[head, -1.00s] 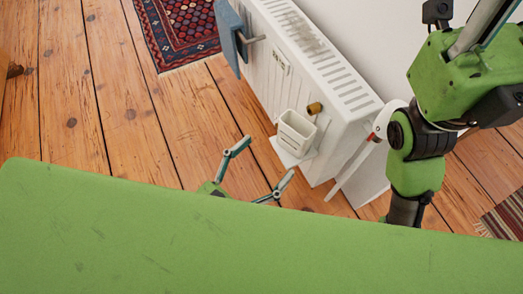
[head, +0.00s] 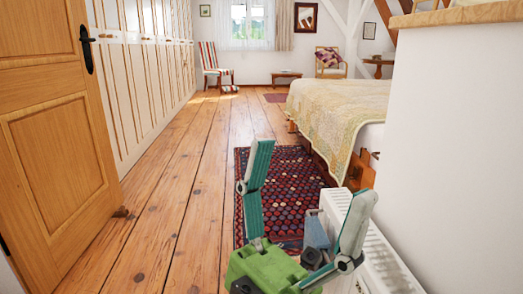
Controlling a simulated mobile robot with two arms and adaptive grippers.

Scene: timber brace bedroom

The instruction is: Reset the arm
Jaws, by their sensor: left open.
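My left gripper (head: 312,172) is at the bottom middle of the head view, with its green palm low and its two teal and grey fingers pointing up. The fingers are spread wide apart, with nothing between them in its grasp. It shows in front of the patterned rug and the white radiator, and covers part of both. My right gripper is not in view.
A white radiator (head: 388,262) stands at the lower right, beside a white wall. A red and blue rug (head: 285,185) lies on the plank floor. A wooden door (head: 55,150) is at left, a bed (head: 335,108) at right.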

